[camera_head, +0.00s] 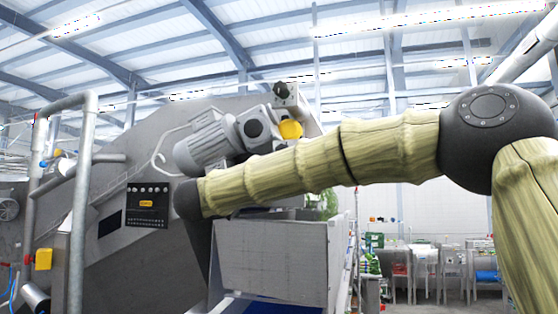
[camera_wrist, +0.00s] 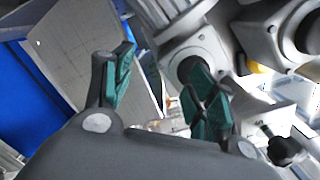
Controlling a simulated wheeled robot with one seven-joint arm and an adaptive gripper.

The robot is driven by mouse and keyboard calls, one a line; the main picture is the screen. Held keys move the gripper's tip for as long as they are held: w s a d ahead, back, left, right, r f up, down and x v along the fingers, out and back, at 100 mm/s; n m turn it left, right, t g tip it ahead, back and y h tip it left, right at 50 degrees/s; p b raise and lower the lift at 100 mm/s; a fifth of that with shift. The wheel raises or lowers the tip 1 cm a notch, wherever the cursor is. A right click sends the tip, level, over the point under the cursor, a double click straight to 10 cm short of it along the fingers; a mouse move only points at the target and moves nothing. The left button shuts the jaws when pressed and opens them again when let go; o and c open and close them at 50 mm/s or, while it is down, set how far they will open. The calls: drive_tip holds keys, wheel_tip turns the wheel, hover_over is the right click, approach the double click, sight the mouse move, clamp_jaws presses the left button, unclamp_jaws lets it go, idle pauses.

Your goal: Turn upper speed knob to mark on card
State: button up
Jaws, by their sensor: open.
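My gripper (camera_wrist: 162,65) shows in the wrist view with its two green-padded fingers wide apart and nothing between them. In the head view it is hidden behind the dark end of my arm. A dark round part on a grey drive housing (camera_wrist: 190,70) lies beyond the right finger. A black knob-like part (camera_wrist: 285,148) shows at the lower right of the wrist view, apart from the fingers. In the head view the control panel (camera_head: 147,208) has a row of small round controls along its top. No marked card is readable.
A grey motor (camera_head: 205,145) and a yellow round part (camera_head: 290,130) sit on the machine above my arm. A pale bin-like panel (camera_head: 272,258) stands below it. A bent steel pipe rail (camera_head: 82,190) rises at the left. Steel tables (camera_head: 425,262) stand far right.

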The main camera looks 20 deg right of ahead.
drive_tip(key=s+d+r+m+h, duration=0.1)
drive_tip(key=s+r+m, duration=0.5)
drive_tip(key=r, duration=0.9)
drive_tip(key=m, duration=0.4)
approach(279, 88)
drive_tip(key=shift+g, duration=0.4)
drive_tip(key=p+x, duration=0.1)
drive_tip(key=x, duration=0.1)
drive_tip(key=p+x, duration=0.1)
drive_tip(key=x, duration=0.2)
drive_tip(key=r+p+x, duration=0.1)
drive_tip(key=x, duration=0.2)
drive_tip(key=shift+w+p, duration=0.2)
drive_tip(key=shift+p, duration=0.15)
drive_tip(key=shift+p+x, duration=0.3)
drive_tip(key=shift+x, duration=0.65)
drive_tip(key=shift+f, duration=0.1)
drive_tip(key=shift+c, duration=0.2)
drive_tip(key=c, duration=1)
